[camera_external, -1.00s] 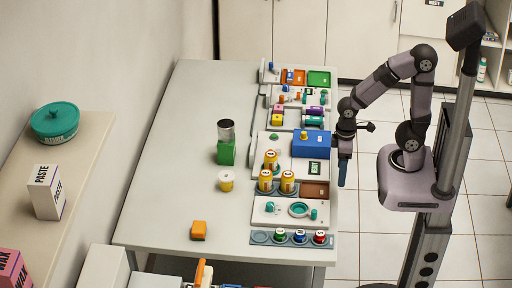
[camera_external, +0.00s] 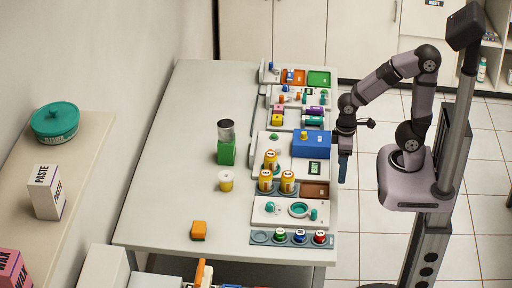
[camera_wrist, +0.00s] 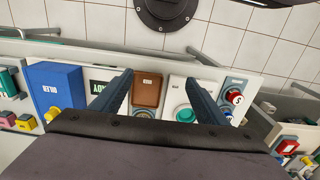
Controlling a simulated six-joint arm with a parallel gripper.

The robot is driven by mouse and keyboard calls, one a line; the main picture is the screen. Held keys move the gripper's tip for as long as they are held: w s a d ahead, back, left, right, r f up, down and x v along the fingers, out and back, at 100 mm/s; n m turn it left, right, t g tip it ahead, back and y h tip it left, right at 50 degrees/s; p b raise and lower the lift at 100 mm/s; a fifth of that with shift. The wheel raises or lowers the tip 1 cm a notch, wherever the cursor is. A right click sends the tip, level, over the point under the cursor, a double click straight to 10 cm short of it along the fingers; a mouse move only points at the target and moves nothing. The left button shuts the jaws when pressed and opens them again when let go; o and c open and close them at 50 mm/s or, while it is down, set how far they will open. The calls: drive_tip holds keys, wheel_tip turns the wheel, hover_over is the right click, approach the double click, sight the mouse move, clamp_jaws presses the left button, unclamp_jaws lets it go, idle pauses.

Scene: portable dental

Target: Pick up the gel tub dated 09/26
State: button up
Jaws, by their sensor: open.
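Three small round tubs with green (camera_external: 279,233), blue (camera_external: 299,235) and red (camera_external: 319,237) tops stand in a grey holder at the table's near right. The red-topped tub (camera_wrist: 233,97) also shows in the wrist view, right of my fingers. Several yellow tubs (camera_external: 288,182) stand in and behind a grey rack. No 09/26 date is legible, so I cannot tell which tub carries it. My gripper (camera_external: 344,168) hangs at the table's right edge, beside the blue box. In the wrist view my gripper (camera_wrist: 160,78) is open and empty, its fingers spread above the brown tray.
The blue box (camera_external: 311,143), brown tray (camera_external: 315,189) and white unit with a teal ring (camera_external: 262,209) crowd the right side. The left tabletop is mostly clear.

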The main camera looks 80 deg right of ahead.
wheel_tip(320, 180, up, 4)
drive_tip(key=n+t+h+b, duration=0.95)
drive_tip(key=n+b, duration=0.75)
drive_tip(key=n, duration=1.1)
hover_over(231, 181)
drive_tip(key=f, duration=0.1)
drive_tip(key=shift+t+y, duration=0.35)
wheel_tip(231, 181, down, 11)
drive_tip(key=shift+f, duration=0.7)
drive_tip(key=shift+p+x, duration=0.35)
drive_tip(key=shift+x, duration=0.65)
drive_tip(key=shift+w+d+r, duration=0.1)
drive_tip(key=shift+w+d, duration=0.2)
drive_tip(key=shift+d, duration=0.1)
drive_tip(key=p+x, duration=0.1)
drive_tip(key=x, duration=0.2)
drive_tip(key=shift+d+r, duration=0.15)
drive_tip(key=shift+d, duration=0.05)
drive_tip(key=shift+w+d+f, duration=0.25)
drive_tip(key=shift+w+d, duration=0.1)
drive_tip(key=shift+w, duration=0.1)
